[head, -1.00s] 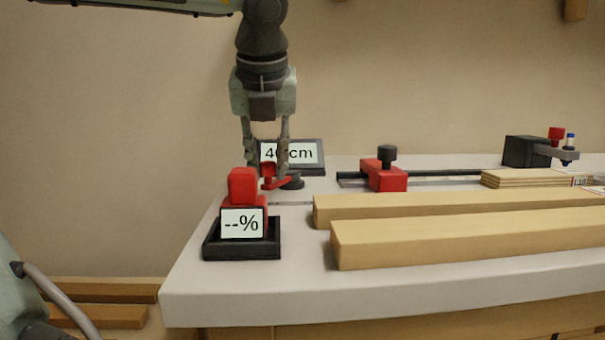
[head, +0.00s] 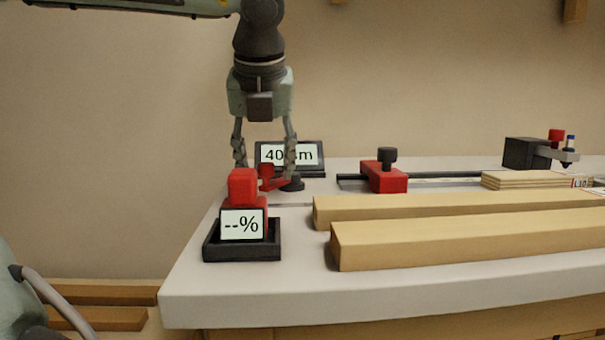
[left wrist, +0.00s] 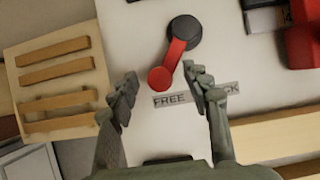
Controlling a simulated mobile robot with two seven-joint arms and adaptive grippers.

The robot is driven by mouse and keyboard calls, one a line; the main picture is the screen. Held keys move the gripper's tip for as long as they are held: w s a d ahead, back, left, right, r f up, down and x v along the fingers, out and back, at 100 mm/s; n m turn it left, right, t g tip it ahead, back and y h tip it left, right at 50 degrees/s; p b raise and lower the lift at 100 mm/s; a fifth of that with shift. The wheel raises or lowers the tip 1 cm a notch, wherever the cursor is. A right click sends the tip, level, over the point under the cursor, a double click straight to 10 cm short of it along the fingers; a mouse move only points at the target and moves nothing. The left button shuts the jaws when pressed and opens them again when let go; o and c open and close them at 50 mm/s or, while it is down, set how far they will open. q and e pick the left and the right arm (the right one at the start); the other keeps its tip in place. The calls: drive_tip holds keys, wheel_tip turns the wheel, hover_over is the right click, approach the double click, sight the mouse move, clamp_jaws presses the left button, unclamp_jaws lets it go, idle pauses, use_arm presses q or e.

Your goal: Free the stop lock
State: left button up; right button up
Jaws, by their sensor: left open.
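The stop lock is a red lever (left wrist: 172,62) on a round black hub (left wrist: 184,32), with a red knob (left wrist: 160,78) at its free end. In the head view the lever (head: 276,184) stands behind the red block. A label (left wrist: 175,98) beside it reads FREE at its left; its right word is partly hidden by a finger. The knob lies close to the word FREE. My left gripper (head: 265,165) is open above the lever. In the left wrist view its fingertips are spread on either side of the knob, apparently not gripping it. My right gripper is not in view.
A red block in a black tray (head: 242,253) with a "--%" sign stands in front. A "40 cm" display (head: 318,158) is behind. A red stop with a black knob (head: 385,177) sits on a rail to the right. Wooden beams (head: 450,240) lie at front right.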

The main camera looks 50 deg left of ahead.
use_arm(q)
drive_tip(key=shift+r+p, duration=2.65)
drive_tip(key=shift+r, duration=1.9)
drive_tip(key=shift+f, duration=0.1)
